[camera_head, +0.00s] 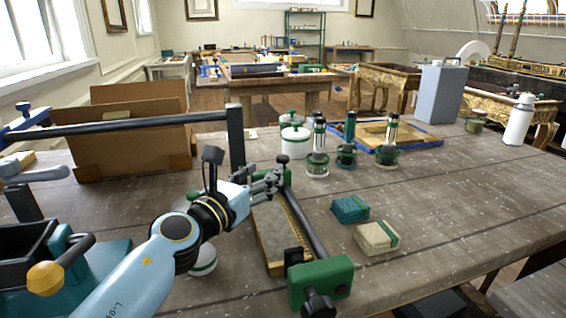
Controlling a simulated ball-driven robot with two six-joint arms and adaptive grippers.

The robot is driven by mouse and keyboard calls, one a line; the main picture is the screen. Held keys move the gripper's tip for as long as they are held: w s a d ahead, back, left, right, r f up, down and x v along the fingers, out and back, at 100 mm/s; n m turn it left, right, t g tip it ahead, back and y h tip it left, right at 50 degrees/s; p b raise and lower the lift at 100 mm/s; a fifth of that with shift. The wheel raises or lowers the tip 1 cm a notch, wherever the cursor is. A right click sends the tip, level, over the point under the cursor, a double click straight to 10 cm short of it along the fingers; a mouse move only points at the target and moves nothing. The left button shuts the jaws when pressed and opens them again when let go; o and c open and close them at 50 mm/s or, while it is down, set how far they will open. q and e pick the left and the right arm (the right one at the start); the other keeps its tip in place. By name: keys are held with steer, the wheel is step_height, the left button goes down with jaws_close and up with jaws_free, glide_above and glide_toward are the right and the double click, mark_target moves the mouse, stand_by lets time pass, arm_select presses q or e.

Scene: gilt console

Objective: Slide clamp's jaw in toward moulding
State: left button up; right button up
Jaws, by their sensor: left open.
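A bar clamp with a dark bar (306,222) lies on the workbench, running from near the middle toward the front edge. Its near green jaw (322,281) has a black knob facing the front. A second green jaw at the far end is mostly hidden behind my gripper. The moulding (270,229), a grey strip with a gilt edge, lies along the left side of the bar. My left gripper (274,182) is open at the far end of the clamp, over the moulding's far end. Whether its fingers touch the clamp is unclear. My right gripper is out of view.
Teal (350,208) and cream (377,237) stacked pads lie right of the clamp. Several jars and brush holders stand behind it, near a gilt frame (400,134). A cardboard box (134,148) and a large dark bar stand at left.

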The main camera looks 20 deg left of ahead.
mark_target(280, 161)
arm_select(q)
steer(key=w, duration=0.2)
steer(key=w+d+b, duration=0.1)
steer(key=w, duration=0.4)
steer(key=shift+w+d, duration=0.25)
steer(key=shift+w, duration=0.05)
steer(key=shift+w+d, duration=0.1)
steer(key=shift+w, duration=0.5)
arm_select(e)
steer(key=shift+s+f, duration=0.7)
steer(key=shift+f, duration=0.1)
